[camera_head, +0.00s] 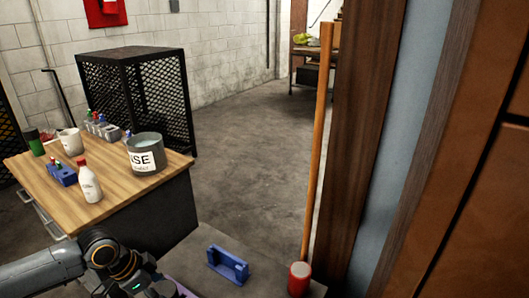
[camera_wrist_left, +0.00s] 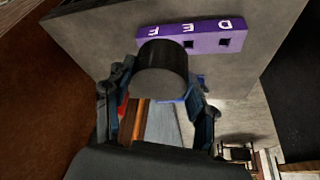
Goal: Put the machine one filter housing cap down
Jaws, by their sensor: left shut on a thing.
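My left gripper (camera_wrist_left: 158,102) is shut on a dark grey, round cap (camera_wrist_left: 162,70), with one finger on each side of it in the left wrist view. I take this to be the filter housing cap. A purple block (camera_wrist_left: 222,40) marked D, E and F with square holes lies beyond the cap, which overlaps its edge in the picture. I cannot tell whether cap and block touch. In the head view my left arm comes in at the lower left, and its fingers and the cap are out of sight. My right gripper is in neither view.
A blue holder (camera_head: 228,265) and a red cylinder (camera_head: 299,279) by a long wooden pole (camera_head: 319,140) are on the grey surface (camera_head: 203,238). A wooden-topped bench (camera_head: 122,183) at left holds bottles and a grey tub (camera_head: 146,154). A black mesh cabinet (camera_head: 137,85) stands behind.

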